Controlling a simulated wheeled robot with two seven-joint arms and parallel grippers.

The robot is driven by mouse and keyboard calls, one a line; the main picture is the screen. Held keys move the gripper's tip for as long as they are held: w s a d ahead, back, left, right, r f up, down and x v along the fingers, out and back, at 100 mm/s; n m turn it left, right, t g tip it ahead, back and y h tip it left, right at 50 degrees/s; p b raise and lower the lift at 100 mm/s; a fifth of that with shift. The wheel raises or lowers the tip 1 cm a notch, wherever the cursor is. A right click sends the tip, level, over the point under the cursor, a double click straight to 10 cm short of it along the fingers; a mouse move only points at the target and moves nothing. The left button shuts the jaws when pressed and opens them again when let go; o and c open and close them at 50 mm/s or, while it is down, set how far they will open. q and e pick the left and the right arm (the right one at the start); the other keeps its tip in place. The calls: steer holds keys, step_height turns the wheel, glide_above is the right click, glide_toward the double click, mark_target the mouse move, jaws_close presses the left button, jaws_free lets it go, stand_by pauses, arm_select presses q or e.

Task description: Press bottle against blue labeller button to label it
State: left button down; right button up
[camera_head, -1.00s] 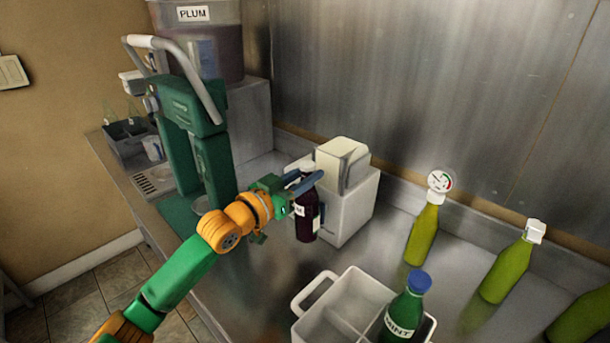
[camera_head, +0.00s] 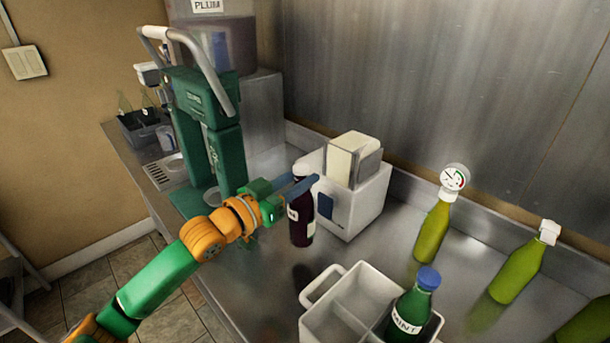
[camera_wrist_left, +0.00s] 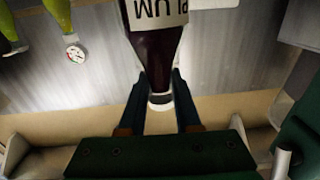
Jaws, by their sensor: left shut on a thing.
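My left gripper (camera_head: 300,187) is shut on the neck of a dark plum bottle (camera_head: 301,222), which hangs upright over the counter. White label patches show on the bottle, and in the left wrist view the bottle (camera_wrist_left: 158,45) bears a label reading PLUM. The white labeller (camera_head: 352,212) stands just right of the bottle, with a label roll on top. Its blue button (camera_head: 326,207) shows on the face toward the bottle. In the head view a small gap shows between bottle and button. My right gripper is not in view.
A white crate (camera_head: 322,312) at the front holds a green MINT bottle (camera_head: 409,307) with a blue cap. Green bottles, one with a gauge (camera_head: 453,178), stand at right. A green press machine (camera_head: 205,130) stands at left, before a PLUM bucket (camera_head: 235,40).

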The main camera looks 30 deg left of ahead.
arm_select(q)
steer(key=s+a+r+p, duration=0.2)
steer(key=s+r, duration=0.1)
steer(key=s, duration=0.4)
steer(key=shift+s+a+p, duration=0.3)
steer(key=shift+p, duration=0.1)
steer(key=shift+w, duration=0.1)
